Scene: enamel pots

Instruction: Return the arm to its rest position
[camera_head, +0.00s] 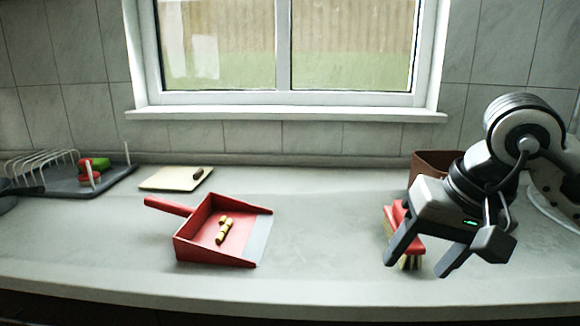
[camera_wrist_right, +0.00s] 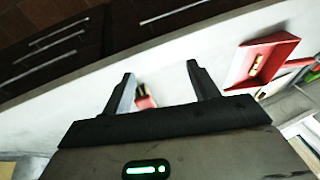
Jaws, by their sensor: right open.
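My right arm comes in from the right in the head view. Its gripper (camera_head: 418,268) is open and empty, above the right part of the counter. A red brush (camera_head: 400,226) with pale bristles stands just behind its fingers and is partly hidden by them. In the right wrist view the open fingers (camera_wrist_right: 162,88) point over the counter, with a bit of the red brush (camera_wrist_right: 145,101) showing between them. I cannot tell the exact gap between fingers and brush. My left gripper is not in view.
A red dustpan (camera_head: 192,240) with several yellowish pieces lies mid-left on the counter (camera_head: 330,240). A cream board (camera_head: 160,180) with a small brown piece lies behind it. A dish rack (camera_head: 50,170) stands at far left, a brown box (camera_head: 432,160) behind my gripper. The middle counter is clear.

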